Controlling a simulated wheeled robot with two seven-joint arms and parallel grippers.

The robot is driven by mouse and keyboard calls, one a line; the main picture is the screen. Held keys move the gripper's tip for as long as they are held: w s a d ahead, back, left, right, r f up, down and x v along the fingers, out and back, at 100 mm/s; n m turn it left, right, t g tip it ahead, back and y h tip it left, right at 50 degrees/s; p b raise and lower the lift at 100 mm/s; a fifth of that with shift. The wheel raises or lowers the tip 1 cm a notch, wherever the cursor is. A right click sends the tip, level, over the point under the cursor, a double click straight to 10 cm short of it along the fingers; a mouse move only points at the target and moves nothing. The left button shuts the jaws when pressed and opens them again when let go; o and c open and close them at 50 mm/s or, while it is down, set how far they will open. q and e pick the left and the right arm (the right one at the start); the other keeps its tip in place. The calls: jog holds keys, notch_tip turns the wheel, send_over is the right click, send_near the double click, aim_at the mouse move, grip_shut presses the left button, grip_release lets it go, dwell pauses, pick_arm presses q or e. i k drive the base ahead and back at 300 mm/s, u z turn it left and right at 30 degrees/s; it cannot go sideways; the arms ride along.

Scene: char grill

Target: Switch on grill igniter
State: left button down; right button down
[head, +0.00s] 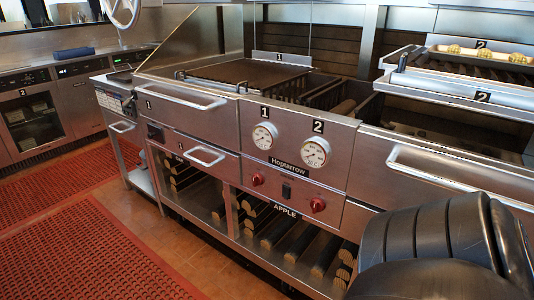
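The steel char grill (345,165) runs across the view, its front panel marked "Hoptarrow". A small black switch (286,190) sits low on the panel between two red knobs, the left knob (257,180) and the right knob (318,205). The switch looks like the igniter; its position is too small to tell. Two round gauges, gauge 1 (264,136) and gauge 2 (315,152), sit above the knobs. My grippers are not in view. A large dark ribbed part at the lower right looks like my arm and hides the grill's lower right front.
Drawer handles (186,100) and (440,175) stick out from the front. Logs (290,240) lie on the shelf below. A raised rack (460,75) stands at the right. Red mats (85,245) cover the floor at the left, which is clear.

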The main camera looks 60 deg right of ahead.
aim_at(285, 194)
jog(key=z, duration=0.85)
jog(key=i, duration=1.1)
jog(key=z, duration=1.1)
